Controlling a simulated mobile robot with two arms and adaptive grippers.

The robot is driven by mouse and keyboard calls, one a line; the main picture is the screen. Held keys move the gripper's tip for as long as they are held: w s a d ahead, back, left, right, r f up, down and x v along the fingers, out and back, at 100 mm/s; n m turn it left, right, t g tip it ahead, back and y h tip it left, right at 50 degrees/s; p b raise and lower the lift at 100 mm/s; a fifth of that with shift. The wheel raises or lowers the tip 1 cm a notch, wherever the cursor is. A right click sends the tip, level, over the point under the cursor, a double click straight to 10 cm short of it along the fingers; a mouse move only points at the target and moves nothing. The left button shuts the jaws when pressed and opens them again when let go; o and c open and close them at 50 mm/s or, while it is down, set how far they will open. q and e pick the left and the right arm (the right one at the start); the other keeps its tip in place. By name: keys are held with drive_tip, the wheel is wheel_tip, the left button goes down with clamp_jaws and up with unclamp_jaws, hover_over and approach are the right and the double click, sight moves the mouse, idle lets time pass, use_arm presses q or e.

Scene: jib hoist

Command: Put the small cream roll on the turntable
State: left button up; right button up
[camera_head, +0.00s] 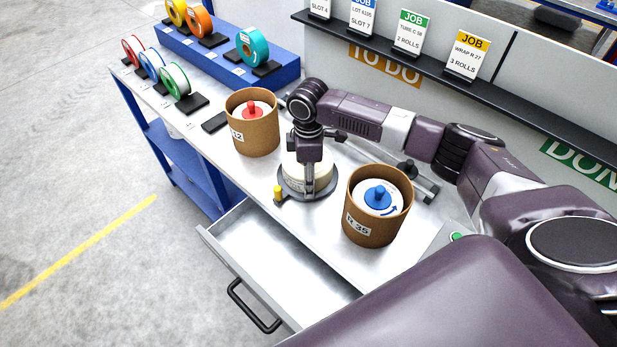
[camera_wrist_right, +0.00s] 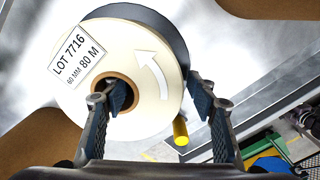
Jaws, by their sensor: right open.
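The cream roll (camera_head: 318,170) lies flat on the dark round turntable (camera_head: 290,194), partly hidden by my right gripper (camera_head: 309,185). My right gripper (camera_wrist_right: 160,92) is open: one fingertip is at the core hole, the other outside the roll's rim. I cannot tell how deep the fingertips are. My left gripper is not in view.
A yellow peg (camera_head: 278,192) stands at the turntable's edge. Brown tubs stand on both sides, one with a red knob (camera_head: 252,108), one with a blue knob (camera_head: 377,196). An open drawer (camera_head: 270,255) juts out in front. Coloured rolls (camera_head: 174,80) stand at the far left.

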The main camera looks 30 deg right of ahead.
wheel_tip(320, 180, up, 12)
drive_tip(key=shift+r+b, duration=0.15)
drive_tip(key=shift+b, duration=1.05)
